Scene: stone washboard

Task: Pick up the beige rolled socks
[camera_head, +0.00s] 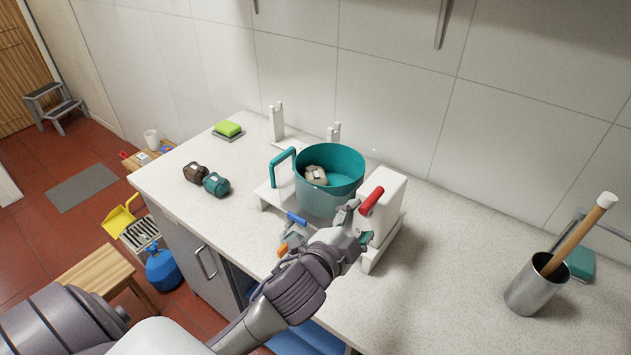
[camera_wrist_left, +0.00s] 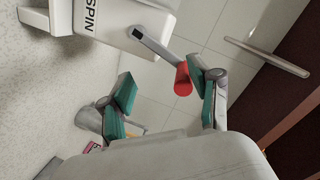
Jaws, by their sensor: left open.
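The beige rolled socks (camera_head: 316,175) lie inside the teal bucket (camera_head: 325,197), against its left inner wall. The bucket stands on a white stand, with its handle at the left. My left gripper (camera_head: 358,227) is open in front of the bucket's right side, close to the white block with a red-tipped lever (camera_head: 372,200). In the left wrist view its green-padded fingers (camera_wrist_left: 158,82) are spread, and the red lever tip (camera_wrist_left: 183,80) shows beside the upper finger. I cannot tell whether they touch. The socks and bucket are not visible in that view. My right gripper is not in view.
The white block is marked SPIN (camera_wrist_left: 91,18). Brown rolled socks (camera_head: 195,173) and teal rolled socks (camera_head: 216,184) lie on the counter at the left, near a green sponge (camera_head: 228,128). A metal cup (camera_head: 532,290) holds a wooden-handled tool at the right.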

